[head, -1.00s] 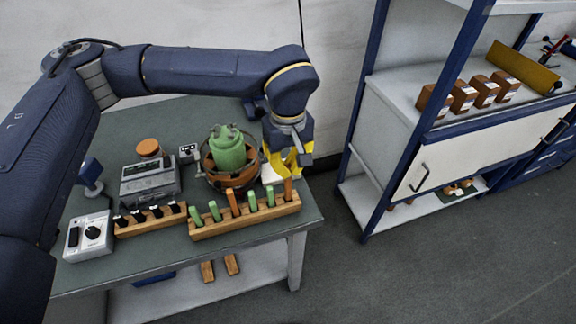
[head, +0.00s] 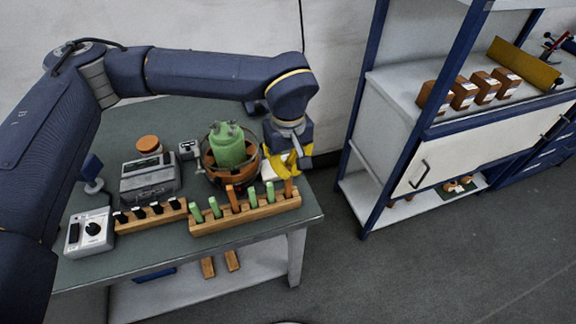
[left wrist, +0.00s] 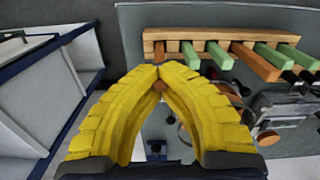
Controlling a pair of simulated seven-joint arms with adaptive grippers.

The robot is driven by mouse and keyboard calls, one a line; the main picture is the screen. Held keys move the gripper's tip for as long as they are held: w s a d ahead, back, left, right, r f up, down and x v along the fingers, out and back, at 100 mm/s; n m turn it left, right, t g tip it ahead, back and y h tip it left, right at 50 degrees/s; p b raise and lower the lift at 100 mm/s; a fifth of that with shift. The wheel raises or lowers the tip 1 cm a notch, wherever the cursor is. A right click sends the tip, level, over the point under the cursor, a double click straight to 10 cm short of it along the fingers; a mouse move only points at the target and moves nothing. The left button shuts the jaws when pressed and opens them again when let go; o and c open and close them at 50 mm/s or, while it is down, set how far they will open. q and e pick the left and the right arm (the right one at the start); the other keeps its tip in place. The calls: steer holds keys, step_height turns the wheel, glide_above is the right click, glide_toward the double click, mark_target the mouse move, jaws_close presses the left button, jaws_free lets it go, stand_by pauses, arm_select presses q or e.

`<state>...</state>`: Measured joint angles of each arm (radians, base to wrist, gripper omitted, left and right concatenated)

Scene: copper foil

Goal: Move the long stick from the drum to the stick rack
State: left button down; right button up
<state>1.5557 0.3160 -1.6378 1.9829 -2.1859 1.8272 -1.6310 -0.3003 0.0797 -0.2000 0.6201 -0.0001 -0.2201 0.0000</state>
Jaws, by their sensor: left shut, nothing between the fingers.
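The wooden stick rack (head: 245,216) stands along the table's front edge and holds several short green sticks and two longer orange-brown ones. One long stick (head: 289,188) stands at the rack's right end; the other long stick (head: 233,199) stands nearer its middle. My left gripper (head: 291,172) has its yellow fingers together just above the right-end stick. In the left wrist view the fingertips (left wrist: 160,70) meet over that stick's slot, and brown shows behind them; I cannot tell if they touch it. The brown round drum (head: 213,170), with a green body on it, stands behind the rack. My right gripper is out of view.
A row of black-topped pieces in a wooden block (head: 150,221), a grey device (head: 150,180) and a white dial box (head: 88,234) fill the table's left side. A shelf unit with brown boxes (head: 465,93) stands to the right, across a gap of floor.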

arm_select(q)
steer(key=c, duration=1.5)
jaws_free()
steer(key=shift+r, duration=1.05)
steer(key=shift+r, duration=3.45)
